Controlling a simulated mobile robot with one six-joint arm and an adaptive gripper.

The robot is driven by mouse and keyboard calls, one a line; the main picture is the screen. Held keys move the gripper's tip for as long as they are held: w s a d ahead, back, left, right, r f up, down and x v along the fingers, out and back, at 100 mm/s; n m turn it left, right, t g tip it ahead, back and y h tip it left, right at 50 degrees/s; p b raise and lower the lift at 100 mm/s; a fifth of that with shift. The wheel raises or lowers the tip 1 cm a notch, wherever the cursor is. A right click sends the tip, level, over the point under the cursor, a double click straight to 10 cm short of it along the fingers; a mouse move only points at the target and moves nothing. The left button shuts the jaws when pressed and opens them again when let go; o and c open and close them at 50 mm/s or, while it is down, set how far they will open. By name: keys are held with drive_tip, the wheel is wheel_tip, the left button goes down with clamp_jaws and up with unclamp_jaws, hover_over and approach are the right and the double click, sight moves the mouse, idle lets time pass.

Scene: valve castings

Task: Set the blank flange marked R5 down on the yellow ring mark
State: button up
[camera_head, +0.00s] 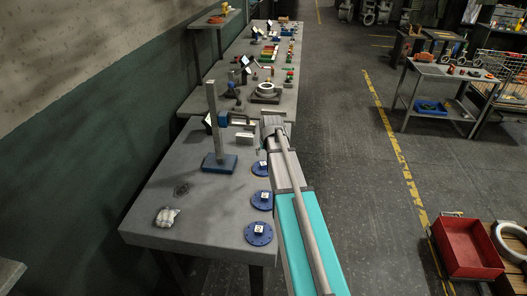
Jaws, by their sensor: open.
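Three blue round flanges lie along the right edge of the near grey bench (195,225): a near one (259,234), a middle one (261,200) and a far one (260,169). Each bears a small white label with a dark mark too small to read, so I cannot tell which is R5. My gripper (272,121) is at the far end of my outstretched arm, beyond the far flange and apart from all three. Its fingers are hard to make out, and I see nothing held in it. I cannot make out a yellow ring mark.
A blue-based stand with a tall post (219,162) is left of my gripper. A pale lumpy object (166,216) and a dark round patch (181,190) are on the bench's left. The bench's near middle is clear. A red bin (467,248) is at right.

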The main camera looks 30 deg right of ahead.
drive_tip(key=shift+s+r+p, duration=0.2)
drive_tip(key=shift+r+p, duration=0.15)
drive_tip(key=shift+r, duration=0.2)
drive_tip(key=shift+a, duration=0.1)
drive_tip(key=s+a+f+n+g+y, duration=0.1)
drive_tip(key=s+a+g, duration=0.3)
drive_tip(key=s+a, duration=1.7)
drive_tip(key=shift+s+a+f+n, duration=0.2)
drive_tip(key=shift+s+a+n, duration=0.1)
drive_tip(key=shift+a+n, duration=0.45)
